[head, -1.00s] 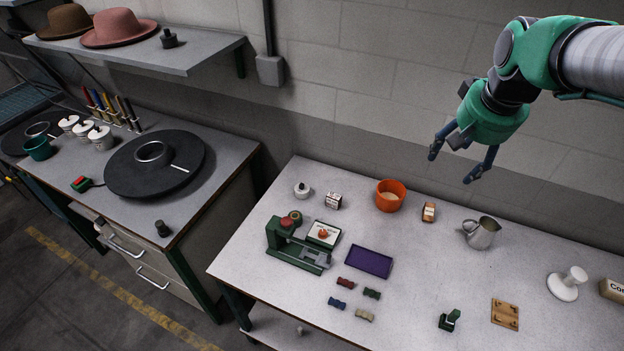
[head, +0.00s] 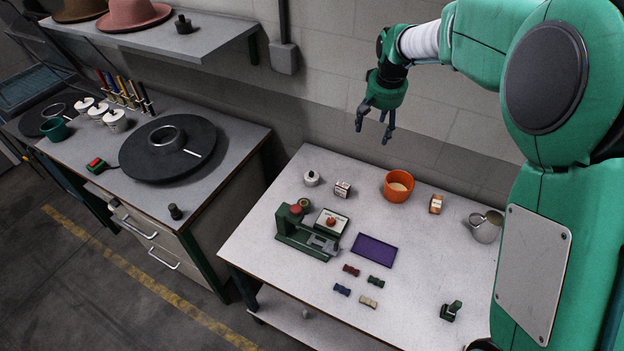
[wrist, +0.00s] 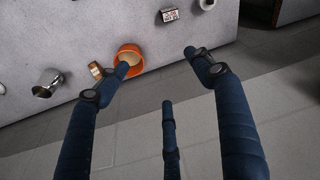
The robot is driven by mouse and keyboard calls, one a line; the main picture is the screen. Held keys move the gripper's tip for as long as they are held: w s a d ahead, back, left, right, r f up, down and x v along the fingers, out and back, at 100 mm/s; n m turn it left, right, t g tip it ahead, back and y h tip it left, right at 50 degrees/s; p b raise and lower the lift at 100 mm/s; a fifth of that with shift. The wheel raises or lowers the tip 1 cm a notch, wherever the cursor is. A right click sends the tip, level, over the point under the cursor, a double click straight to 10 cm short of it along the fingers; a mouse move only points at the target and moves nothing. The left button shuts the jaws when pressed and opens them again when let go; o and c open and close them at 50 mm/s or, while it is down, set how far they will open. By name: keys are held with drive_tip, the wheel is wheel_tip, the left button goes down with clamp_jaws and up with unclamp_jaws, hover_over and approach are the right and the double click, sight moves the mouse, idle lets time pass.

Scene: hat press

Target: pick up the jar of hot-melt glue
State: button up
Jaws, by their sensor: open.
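No label that I can read names the jar of hot-melt glue. Several small white lidded jars are candidates: three stand in a row on the left bench (head: 84,104) (head: 98,111) (head: 115,120), with dark-knobbed lids and labels too small to read. Another white jar (head: 311,178) stands at the back left of the right table and shows at the top of the wrist view (wrist: 206,4). My gripper (head: 374,132) is open and empty, high above the back of the right table. Its spread dark blue fingers (wrist: 158,72) fill the wrist view, touching nothing.
A black turntable (head: 140,165) and tools occupy the left bench. A shelf (head: 190,44) juts above it.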

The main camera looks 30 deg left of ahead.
drive_tip(key=w+a+f+n+p, duration=0.1)
drive_tip(key=w+a+f, duration=0.1)
drive_tip(key=a+f, duration=0.9)
drive_tip(key=n+g+p, duration=0.1)
hover_over(312, 173)
wheel_tip(312, 173, down, 11)
drive_tip(key=shift+s+d, duration=0.3)
drive_tip(key=shift+d, duration=0.05)
drive_tip(key=shift+w+a+f, duration=0.1)
drive_tip(key=shift+w+f, duration=0.05)
drive_tip(key=shift+f, duration=1.25)
drive_tip(key=shift+w+a+f, duration=0.1)
drive_tip(key=shift+f, duration=1.3)
drive_tip(key=shift+w+a+f, duration=0.1)
drive_tip(key=shift+w+f, duration=0.05)
drive_tip(key=shift+f, duration=1.25)
drive_tip(key=shift+f, duration=0.1)
drive_tip(key=shift+a+f, duration=0.15)
drive_tip(key=shift+f, duration=1.15)
drive_tip(key=shift+a+f, duration=0.1)
drive_tip(key=shift+f, duration=1.1)
